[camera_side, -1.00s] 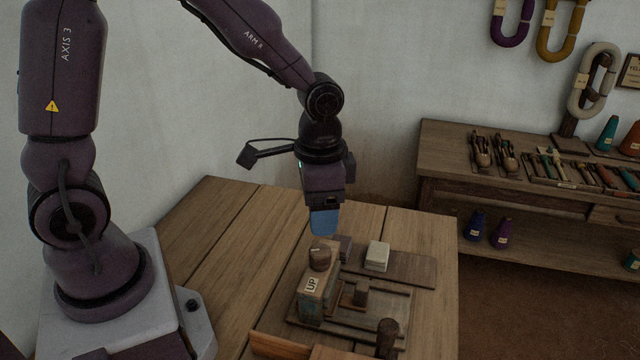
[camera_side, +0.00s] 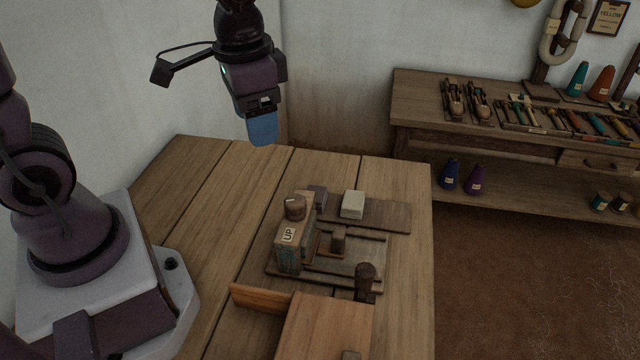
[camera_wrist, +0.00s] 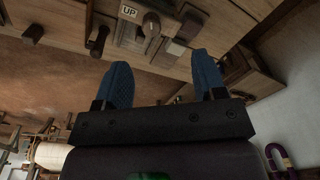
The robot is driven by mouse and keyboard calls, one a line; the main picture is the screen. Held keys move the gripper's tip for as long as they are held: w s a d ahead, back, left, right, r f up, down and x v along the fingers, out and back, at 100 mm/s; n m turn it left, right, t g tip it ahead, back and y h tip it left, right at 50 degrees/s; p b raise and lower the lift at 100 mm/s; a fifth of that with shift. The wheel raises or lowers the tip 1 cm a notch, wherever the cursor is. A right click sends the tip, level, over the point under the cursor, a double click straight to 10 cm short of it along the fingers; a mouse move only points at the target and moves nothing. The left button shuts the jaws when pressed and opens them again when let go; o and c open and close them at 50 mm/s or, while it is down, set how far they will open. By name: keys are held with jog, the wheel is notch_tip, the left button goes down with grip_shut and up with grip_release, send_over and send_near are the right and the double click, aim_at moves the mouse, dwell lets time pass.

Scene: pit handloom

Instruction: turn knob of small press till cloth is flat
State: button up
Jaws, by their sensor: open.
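The small press (camera_side: 290,250) is a wooden block with an "UP" label, standing on a grooved base on the table. Its round brown knob (camera_side: 295,207) with a pale line sits on top. In the wrist view the knob (camera_wrist: 150,24) shows near the top edge, beside the "UP" label. My gripper (camera_side: 263,130) has blue fingers and hangs above and to the left of the knob, apart from it. The wrist view shows the fingers (camera_wrist: 162,60) spread with nothing between them. I cannot make out any cloth in the press.
A pale block (camera_side: 352,205) lies on a dark board behind the press. A dark upright handle (camera_side: 364,277) stands at its front right. A wooden box (camera_side: 325,325) is in front. The table (camera_side: 215,215) is clear at left. A tool bench (camera_side: 420,100) stands behind.

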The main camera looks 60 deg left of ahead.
jog(key=s+a+r+n+t, duration=0.2)
jog(key=s+r+t, duration=0.3)
jog(key=s+r, duration=0.25)
jog(key=n+g, duration=0.3)
jog(key=g, duration=0.3)
send_near(295, 200)
jog(key=f, duration=0.9)
jog(key=shift+s+a+f, duration=0.15)
jog(key=shift+s+f, duration=0.05)
jog(key=shift+f, duration=0.15)
jog(key=c, duration=0.9)
